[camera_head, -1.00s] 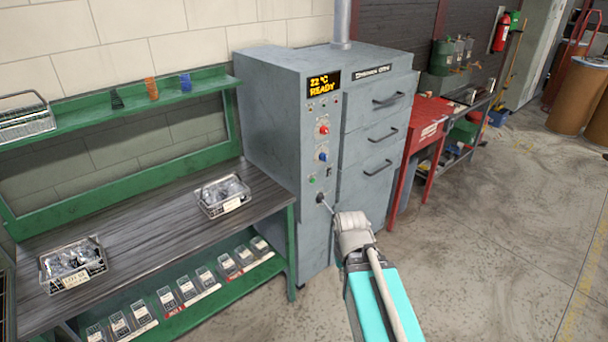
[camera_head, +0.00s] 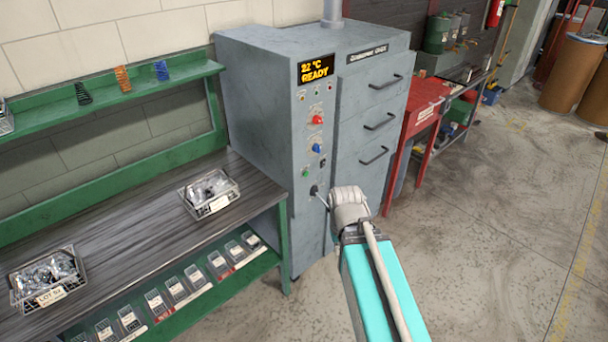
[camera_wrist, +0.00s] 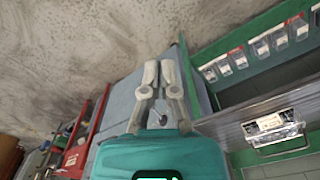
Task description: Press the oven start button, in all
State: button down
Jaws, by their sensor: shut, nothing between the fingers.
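The grey oven (camera_head: 265,110) stands against the wall, and its display (camera_head: 316,69) reads "22 °C READY". The labels are too small to read, so I cannot confirm which control is start. My gripper's two fingers (camera_wrist: 160,68) are shut and empty in the wrist view. In the head view my pale wrist is in front of the oven, right of and below the green button; the fingertips are hidden there. The wrist view does not show the button.
Left of the oven is a green bench (camera_head: 125,240) with two wire baskets, one near the oven (camera_head: 209,193), and labelled bins below. The concrete floor at right (camera_head: 480,230) is clear.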

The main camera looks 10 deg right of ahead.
jog(key=m+t+h+b, duration=0.2)
jog(key=m+t+b, duration=0.6)
jog(key=t+b, duration=1.85)
send_near(306, 174)
jog(key=s+d+r+g+b, duration=0.3)
jog(key=d+r+g+b, duration=0.3)
jog(key=g+b, duration=0.2)
jog(key=shift+d+r+m+t+h, duration=0.1)
jog(key=shift+d+m+t+h, duration=0.35)
jog(key=shift+d+m+h, duration=0.25)
jog(key=shift+w, duration=0.15)
jog(key=w+a, duration=0.5)
jog(key=w, duration=0.2)
